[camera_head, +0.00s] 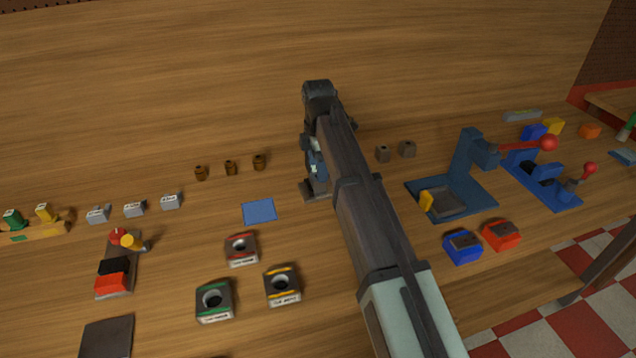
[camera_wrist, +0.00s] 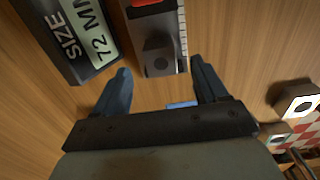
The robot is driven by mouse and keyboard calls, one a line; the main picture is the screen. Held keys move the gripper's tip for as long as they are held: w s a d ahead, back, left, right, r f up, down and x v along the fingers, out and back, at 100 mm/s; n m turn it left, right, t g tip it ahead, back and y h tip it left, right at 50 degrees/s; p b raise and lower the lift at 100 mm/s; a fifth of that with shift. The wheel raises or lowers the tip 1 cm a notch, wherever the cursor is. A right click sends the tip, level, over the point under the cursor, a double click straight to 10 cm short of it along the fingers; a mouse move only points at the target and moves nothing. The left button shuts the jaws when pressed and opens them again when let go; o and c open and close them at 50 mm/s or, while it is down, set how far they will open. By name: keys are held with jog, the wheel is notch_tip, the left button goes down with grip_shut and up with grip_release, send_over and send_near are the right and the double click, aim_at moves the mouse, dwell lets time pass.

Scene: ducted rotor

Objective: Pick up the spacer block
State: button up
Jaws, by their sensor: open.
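I cannot tell for sure which piece is the spacer block. In the wrist view, a dark grey block (camera_wrist: 158,52) with a round mark on its face sits beside a white ruled strip, with a red part above it. My gripper (camera_wrist: 160,66) is open and empty; its two blue fingers stand apart, one to each side of the block's lower end in the picture. Whether they touch it I cannot tell. A small blue piece (camera_wrist: 182,105) shows between the fingers, partly hidden by the gripper's body. In the head view my arm hides much of this spot.
A blue mat (camera_head: 259,211) and ring-topped holders (camera_head: 241,249) lie left.

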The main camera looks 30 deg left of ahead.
jog(key=shift+f, duration=2.65)
jog(key=shift+c, duration=0.4)
jog(key=c, duration=1.1)
jog(key=shift+r, duration=0.15)
